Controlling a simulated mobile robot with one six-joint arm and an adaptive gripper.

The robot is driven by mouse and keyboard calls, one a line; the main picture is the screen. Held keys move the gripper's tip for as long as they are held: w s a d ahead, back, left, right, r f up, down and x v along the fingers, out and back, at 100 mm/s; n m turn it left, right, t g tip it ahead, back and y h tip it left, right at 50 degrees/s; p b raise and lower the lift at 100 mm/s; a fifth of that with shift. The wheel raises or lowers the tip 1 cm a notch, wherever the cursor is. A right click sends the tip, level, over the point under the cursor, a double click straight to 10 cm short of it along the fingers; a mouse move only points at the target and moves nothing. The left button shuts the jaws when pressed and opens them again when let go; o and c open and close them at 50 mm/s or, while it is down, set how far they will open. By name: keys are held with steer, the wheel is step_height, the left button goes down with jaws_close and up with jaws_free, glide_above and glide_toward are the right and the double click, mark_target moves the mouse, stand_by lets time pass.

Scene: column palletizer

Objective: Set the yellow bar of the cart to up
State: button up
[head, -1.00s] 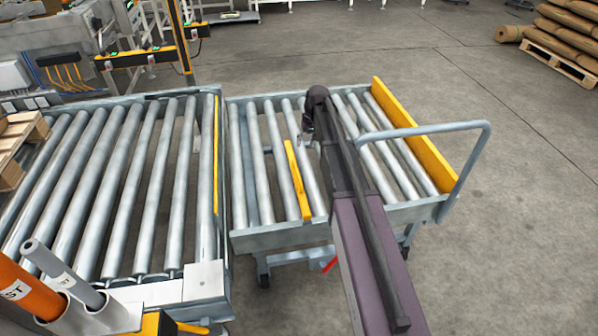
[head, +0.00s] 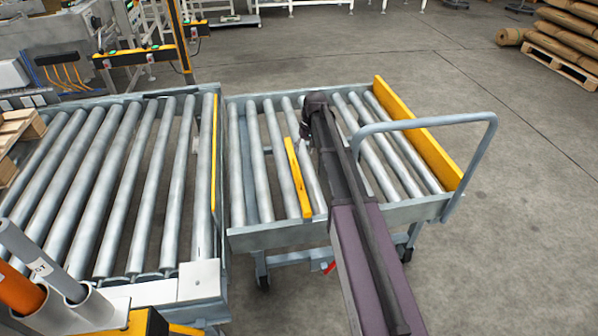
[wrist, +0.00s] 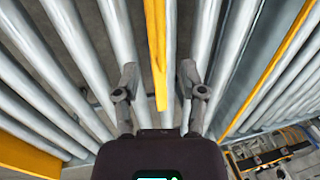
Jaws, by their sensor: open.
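The cart (head: 285,240) has grey rollers and stands beside the roller conveyor. Its narrow yellow bar (head: 298,178) runs along the rollers near the middle of the cart, its far end close to my gripper (head: 303,134). My arm hides most of the gripper in the head view. In the wrist view the open fingers (wrist: 159,78) sit on either side of the yellow bar (wrist: 155,45), with gaps on both sides. The bar's end shows between them. I cannot tell the height between fingers and bar.
A taller yellow board (head: 418,135) closes the cart's right end, with a grey handle (head: 488,150) beyond it. The roller conveyor (head: 125,190) adjoins on the left. A small red part (head: 328,267) shows under the cart.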

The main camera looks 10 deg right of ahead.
mark_target(298, 169)
steer(key=shift+a+f+b, duration=0.3)
steer(key=shift+f+b, duration=1)
steer(key=shift+f, duration=0.1)
steer(key=shift+a+f+b, duration=0.3)
steer(key=shift+f+b, duration=0.95)
steer(key=shift+f, duration=0.1)
steer(key=shift+a+f+b, duration=0.3)
steer(key=shift+f+b, duration=1)
steer(key=shift+f, duration=0.1)
jaws_close()
